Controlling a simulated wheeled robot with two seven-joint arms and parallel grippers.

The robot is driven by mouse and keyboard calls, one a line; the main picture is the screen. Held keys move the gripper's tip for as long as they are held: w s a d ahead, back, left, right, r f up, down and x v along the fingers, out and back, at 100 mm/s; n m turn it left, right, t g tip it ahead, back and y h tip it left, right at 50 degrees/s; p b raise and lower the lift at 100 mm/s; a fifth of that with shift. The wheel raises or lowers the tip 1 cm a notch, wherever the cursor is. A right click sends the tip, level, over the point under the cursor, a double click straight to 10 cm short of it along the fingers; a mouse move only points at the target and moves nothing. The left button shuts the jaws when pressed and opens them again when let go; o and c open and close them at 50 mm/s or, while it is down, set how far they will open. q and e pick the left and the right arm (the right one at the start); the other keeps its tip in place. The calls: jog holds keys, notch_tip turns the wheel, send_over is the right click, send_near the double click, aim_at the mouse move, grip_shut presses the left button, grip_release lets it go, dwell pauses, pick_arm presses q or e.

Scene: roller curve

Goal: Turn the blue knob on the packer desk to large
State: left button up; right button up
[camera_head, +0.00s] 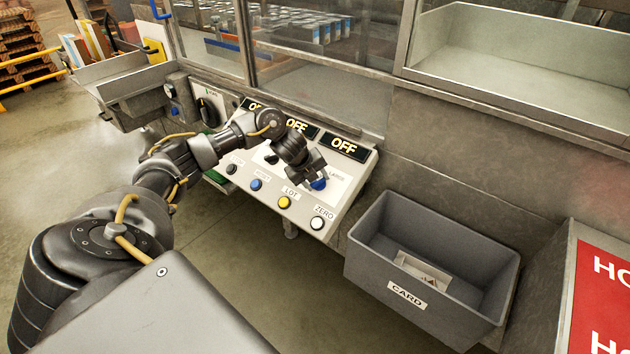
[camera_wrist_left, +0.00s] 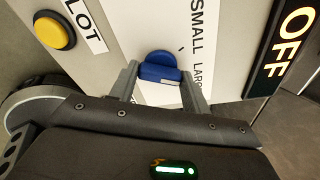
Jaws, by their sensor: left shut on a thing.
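The blue knob (camera_head: 318,184) sits on the sloped white control panel of the packer desk (camera_head: 262,212), below the right OFF display. In the left wrist view the blue knob (camera_wrist_left: 159,67) is between my left gripper's two fingers, beside the printed words SMALL and LARGE. My left gripper (camera_head: 314,180) is shut on the knob; it also shows in the left wrist view (camera_wrist_left: 160,80). The knob's pointer is hard to make out, so I cannot tell its exact setting. My right gripper is in neither view.
Yellow LOT button (camera_head: 284,202), white ZERO button (camera_head: 317,222) and a blue button (camera_head: 256,184) line the panel's lower edge. A grey CARD bin (camera_head: 438,258) stands to the right. Glass panes and a metal frame rise behind the desk.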

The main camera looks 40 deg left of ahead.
pick_arm(q)
jog(key=shift+o, duration=0.2)
jog(key=shift+m, duration=0.5)
jog(key=o, duration=1)
jog(key=shift+c, duration=0.2)
jog(key=shift+r, duration=0.1)
jog(key=d+v, duration=0.1)
jog(key=v, duration=0.9)
jog(key=shift+s+a+r+b, duration=0.25)
jog(key=shift+a+b, duration=0.1)
jog(key=shift+a, duration=0.2)
